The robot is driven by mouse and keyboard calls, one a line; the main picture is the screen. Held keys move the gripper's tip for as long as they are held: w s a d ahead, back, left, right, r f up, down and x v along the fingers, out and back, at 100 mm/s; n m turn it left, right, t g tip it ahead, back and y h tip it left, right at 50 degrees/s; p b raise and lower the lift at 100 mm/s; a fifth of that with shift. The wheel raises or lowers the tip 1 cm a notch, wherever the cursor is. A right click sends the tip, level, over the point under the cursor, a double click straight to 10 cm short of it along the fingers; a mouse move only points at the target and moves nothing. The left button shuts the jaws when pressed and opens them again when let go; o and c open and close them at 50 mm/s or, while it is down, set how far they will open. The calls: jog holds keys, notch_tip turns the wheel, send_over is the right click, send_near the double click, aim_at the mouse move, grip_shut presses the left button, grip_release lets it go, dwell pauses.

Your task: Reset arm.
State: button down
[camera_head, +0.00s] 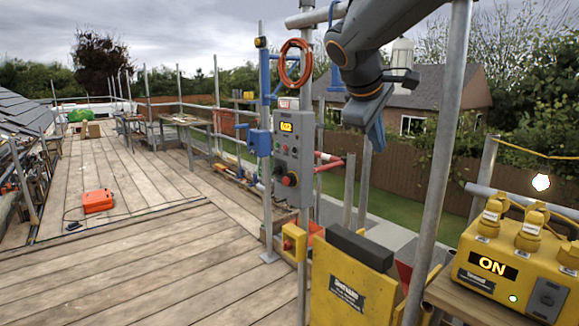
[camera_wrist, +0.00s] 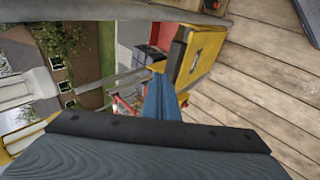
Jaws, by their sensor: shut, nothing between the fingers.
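My gripper (camera_head: 378,140) hangs from my arm at the upper right of the head view, pointing down, with its blue fingers shut and nothing held. In the wrist view the blue fingers (camera_wrist: 162,98) show in the middle. In the head view the gripper appears above the yellow box with a dark top (camera_head: 350,285), with a clear gap between them. The yellow box also shows in the wrist view (camera_wrist: 200,55).
A grey control panel (camera_head: 294,155) is mounted on scaffold poles left of my gripper. A yellow power box (camera_head: 515,270) reading ON stands at the right. A grey pole (camera_head: 445,150) rises close to my arm. An orange case (camera_head: 98,201) lies on the otherwise largely clear planks.

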jog(key=s+f+m+g+y, duration=0.1)
jog(key=s+f+m, duration=0.2)
jog(key=s+f, duration=0.4)
jog(key=s+f+m+g+y, duration=0.2)
jog(key=s+f, duration=0.6)
jog(key=f, duration=0.6)
jog(key=s+f+m+g+y, duration=0.1)
jog(key=s+f+m, duration=0.3)
jog(key=s+f, duration=0.4)
notch_tip(320, 180, down, 3)
jog(key=shift+a+f+g+y, duration=0.2)
jog(key=shift+a+g+y, duration=0.15)
jog(key=shift+g, duration=0.25)
jog(key=shift+d, duration=0.15)
